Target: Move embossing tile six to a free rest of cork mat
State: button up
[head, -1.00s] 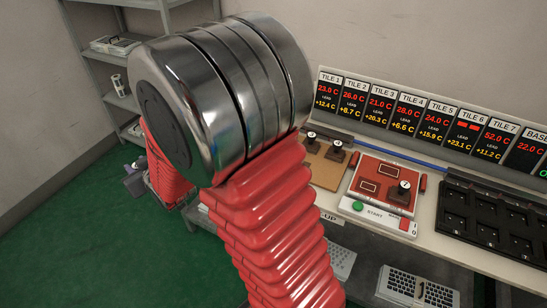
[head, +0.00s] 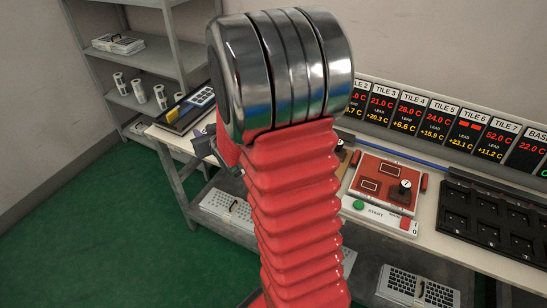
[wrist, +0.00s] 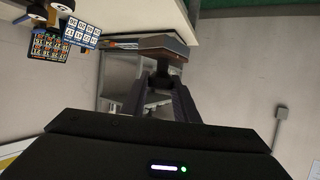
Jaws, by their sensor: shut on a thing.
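My gripper (wrist: 165,85) is shut on a dark handle-like part below a brownish slab (wrist: 150,42), which looks like a tile; its number cannot be read. In the head view my gripper is mostly hidden behind my red arm, with a dark part showing at its left. The cork mat (head: 345,158) is almost wholly hidden by my arm; only a brown sliver shows. Another tile (head: 403,190) with a round white-topped knob sits on the red press plate (head: 375,185). The TILE 6 display (head: 465,128) shows red bars and +23.1.
A black rack of slots (head: 490,218) is at the right of the bench. The green START button (head: 359,204) is at the press front. A dark panel (head: 190,108) lies at the bench's left end. Grey shelves (head: 150,60) stand at the back left. Keypad films (wrist: 82,35) show in the wrist view.

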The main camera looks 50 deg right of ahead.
jog(key=s+d+m+h, duration=0.1)
jog(key=s+d, duration=0.4)
jog(key=d, duration=0.5)
jog(key=s+d+m+g+h, duration=0.1)
jog(key=s+d+m+h, duration=0.1)
jog(key=s+d, duration=0.4)
jog(key=d, duration=0.4)
jog(key=shift+f, duration=0.15)
jog(key=shift+s, duration=0.1)
jog(key=shift+f, duration=2.95)
jog(key=shift+f, duration=2.1)
jog(key=shift+f, duration=0.1)
jog(key=o, duration=1.2)
jog(key=shift+c, duration=0.2)
